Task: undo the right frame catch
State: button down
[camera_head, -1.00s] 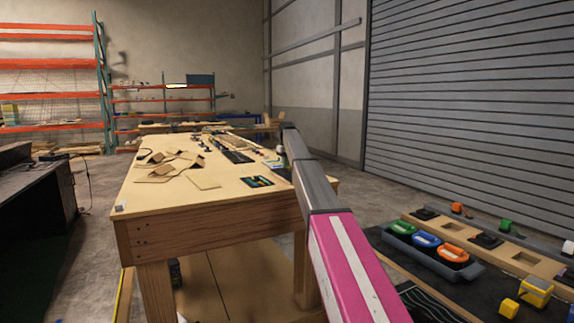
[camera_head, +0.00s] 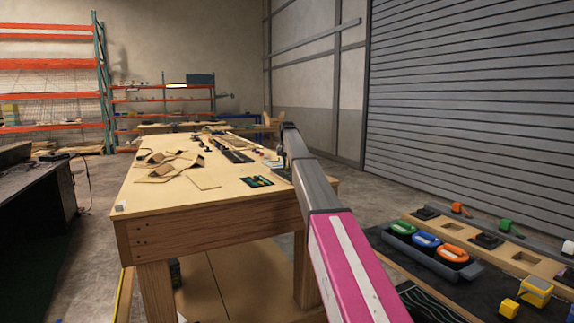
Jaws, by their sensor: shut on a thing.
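My arm reaches forward from the lower right over the right edge of the wooden workbench (camera_head: 200,212). Its pink and grey links cover part of the bench top. My gripper cannot be made out beyond the far end of the arm, so I cannot see its fingers or anything between them. I cannot pick out the right frame catch in this view. Small dark and coloured parts (camera_head: 258,181) lie on the bench left of the arm.
Brown folded pieces (camera_head: 165,165) lie on the bench's left. At right, a dark surface holds a grey tray (camera_head: 462,272) with green, blue and orange pieces, a wooden strip (camera_head: 468,238) and yellow blocks (camera_head: 536,290). A dark table (camera_head: 40,200) stands at left. Floor between is clear.

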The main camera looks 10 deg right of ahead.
jog(key=m, duration=0.5)
jog(key=shift+m, duration=0.3)
jog(key=m, duration=0.5)
jog(key=shift+m, duration=0.4)
jog(key=c, duration=1.1)
grip_release()
jog(key=shift+c, duration=0.2)
jog(key=shift+r, duration=0.1)
notch_tip(320, 180, up, 11)
jog(key=shift+f, duration=0.2)
